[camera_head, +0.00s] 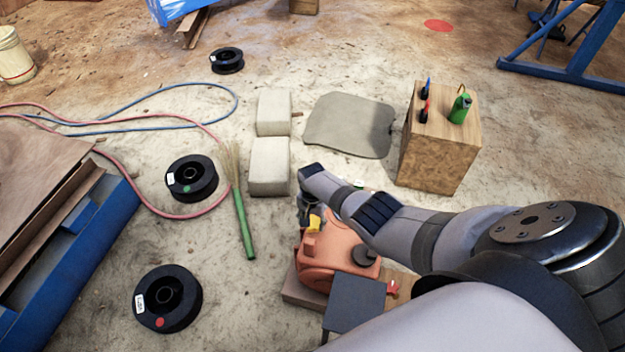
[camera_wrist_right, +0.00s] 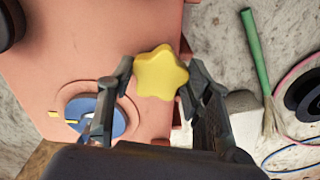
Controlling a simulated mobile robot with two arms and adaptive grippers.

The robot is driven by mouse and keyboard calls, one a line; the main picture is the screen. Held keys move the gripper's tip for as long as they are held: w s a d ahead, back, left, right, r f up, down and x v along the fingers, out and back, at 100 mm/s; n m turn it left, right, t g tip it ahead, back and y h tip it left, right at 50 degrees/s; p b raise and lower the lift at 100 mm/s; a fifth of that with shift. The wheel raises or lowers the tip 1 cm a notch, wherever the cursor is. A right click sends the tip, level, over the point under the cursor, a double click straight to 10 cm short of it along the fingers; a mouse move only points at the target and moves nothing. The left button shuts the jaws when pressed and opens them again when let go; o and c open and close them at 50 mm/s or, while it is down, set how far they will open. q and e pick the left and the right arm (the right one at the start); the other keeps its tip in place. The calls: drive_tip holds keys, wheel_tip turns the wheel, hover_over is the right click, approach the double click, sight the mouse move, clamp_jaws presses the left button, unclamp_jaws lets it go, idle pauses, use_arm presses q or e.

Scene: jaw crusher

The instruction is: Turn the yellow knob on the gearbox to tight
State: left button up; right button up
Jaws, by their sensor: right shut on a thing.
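The orange gearbox (camera_head: 330,254) sits on a wooden base at the lower middle of the head view. Its orange housing (camera_wrist_right: 95,50) fills the left of the right wrist view. The yellow star-shaped knob (camera_wrist_right: 161,73) is between the fingers of my right gripper (camera_wrist_right: 157,82), which is shut on it. In the head view a small part of the yellow knob (camera_head: 315,222) shows below my right gripper (camera_head: 308,210); my right arm covers part of the gearbox. My left gripper is out of view.
A wooden box (camera_head: 432,160) with a green bottle and small tools stands right of the gearbox. Pale blocks (camera_head: 270,165), a green-handled broom (camera_head: 243,220) and black spools (camera_head: 168,298) lie to the left, with hoses beyond. A grey panel (camera_head: 354,303) is in front.

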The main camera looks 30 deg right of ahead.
sight(313, 222)
drive_tip(key=shift+w+d, duration=0.1)
drive_tip(key=o, duration=1.1)
drive_tip(key=shift+o, duration=0.2)
wheel_tip(313, 222, up, 12)
idle(0.5)
